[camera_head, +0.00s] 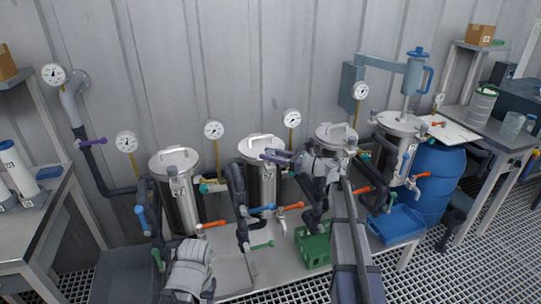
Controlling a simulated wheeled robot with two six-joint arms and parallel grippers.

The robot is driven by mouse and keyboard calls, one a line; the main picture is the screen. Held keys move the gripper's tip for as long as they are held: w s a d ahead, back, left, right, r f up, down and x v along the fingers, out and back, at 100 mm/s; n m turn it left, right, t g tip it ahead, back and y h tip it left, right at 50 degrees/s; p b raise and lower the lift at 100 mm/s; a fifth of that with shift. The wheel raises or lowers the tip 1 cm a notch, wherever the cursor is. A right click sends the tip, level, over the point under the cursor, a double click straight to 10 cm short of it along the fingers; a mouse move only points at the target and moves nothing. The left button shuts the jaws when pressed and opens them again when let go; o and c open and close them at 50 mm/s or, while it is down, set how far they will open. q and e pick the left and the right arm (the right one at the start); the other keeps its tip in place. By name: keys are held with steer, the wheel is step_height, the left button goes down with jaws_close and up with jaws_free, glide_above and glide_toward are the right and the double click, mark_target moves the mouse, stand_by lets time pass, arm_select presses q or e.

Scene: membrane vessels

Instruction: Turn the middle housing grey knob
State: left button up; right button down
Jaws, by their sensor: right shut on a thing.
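The middle housing (262,190) is an upright steel vessel with a handled lid (262,147), standing on the bench between similar vessels. My right gripper (275,157) reaches in from the right at the height of its lid. Its dark fingers point left and are shut on what seems to be the grey knob at the housing's upper right side. The fingers hide the knob, so its angle does not show. My left arm's grey end is low in front of the left vessel, and its fingertips cannot be made out.
A left vessel (183,208), a third vessel (337,133) and a right vessel (402,123) share the bench. Dark pipes with orange, blue and green valve handles crowd the front. A green crate (313,250), a blue tray (397,224) and a blue drum (440,185) stand right.

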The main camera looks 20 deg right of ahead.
steer(key=shift+w+d+n+g+y, duration=0.1)
steer(key=shift+w+n+g+y, duration=0.05)
steer(key=shift+n+g+y, duration=0.55)
steer(key=shift+g, duration=0.4)
steer(key=shift+c, duration=2.2)
jaws_free()
steer(key=v, duration=0.7)
steer(key=shift+s+d, duration=0.2)
steer(key=shift+s, duration=0.1)
